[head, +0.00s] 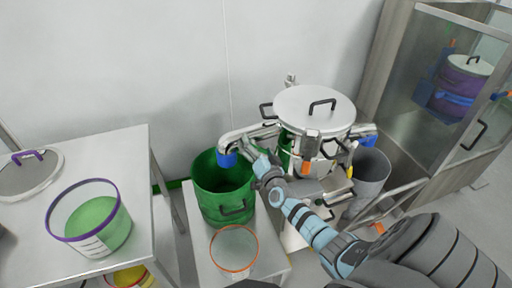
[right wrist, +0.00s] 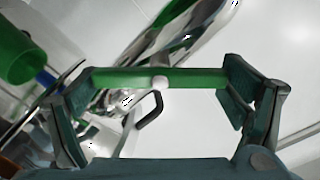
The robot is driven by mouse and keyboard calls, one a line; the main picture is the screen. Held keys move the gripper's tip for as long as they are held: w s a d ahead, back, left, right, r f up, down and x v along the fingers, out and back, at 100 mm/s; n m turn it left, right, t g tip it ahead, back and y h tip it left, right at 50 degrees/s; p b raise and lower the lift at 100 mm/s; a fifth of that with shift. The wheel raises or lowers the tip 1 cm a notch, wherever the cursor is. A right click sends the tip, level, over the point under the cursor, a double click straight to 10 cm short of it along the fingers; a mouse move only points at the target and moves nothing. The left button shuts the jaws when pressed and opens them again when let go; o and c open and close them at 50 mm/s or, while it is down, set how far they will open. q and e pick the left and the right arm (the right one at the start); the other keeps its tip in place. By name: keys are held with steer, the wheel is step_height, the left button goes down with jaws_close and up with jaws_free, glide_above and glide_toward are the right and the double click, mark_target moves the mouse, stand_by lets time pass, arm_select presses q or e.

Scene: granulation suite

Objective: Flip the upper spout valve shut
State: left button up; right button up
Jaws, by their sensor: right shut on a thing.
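The silver machine (head: 315,110) has a round lid with a black handle. A spout (head: 240,136) with a blue end reaches left from it, over a green bucket (head: 222,190). My right gripper (head: 257,152) is at this spout, and its fingers partly hide the valve there. In the right wrist view, a green valve lever (right wrist: 195,77) lies crosswise between the fingers of my right gripper (right wrist: 160,88), which is shut on it. The lever has a pale round knob at its middle, with shiny metal pipe behind. My left gripper is not in view.
A second spout with a blue end (head: 368,139) stands over a grey bin (head: 371,172) at the right. A clear orange-rimmed container (head: 234,250) is in front of the green bucket. A table (head: 150,215) with a purple-rimmed tub (head: 88,216) is at the left.

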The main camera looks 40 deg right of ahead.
steer(key=m, duration=0.5)
steer(key=shift+f+m+b, duration=0.15)
steer(key=shift+m+b, duration=0.15)
steer(key=shift+b, duration=0.05)
steer(key=shift+d+f+m+b, duration=0.1)
steer(key=shift+m+b, duration=0.25)
steer(key=shift+m, duration=1.85)
steer(key=o, duration=0.9)
steer(key=shift+s, duration=0.1)
steer(key=v, duration=1.2)
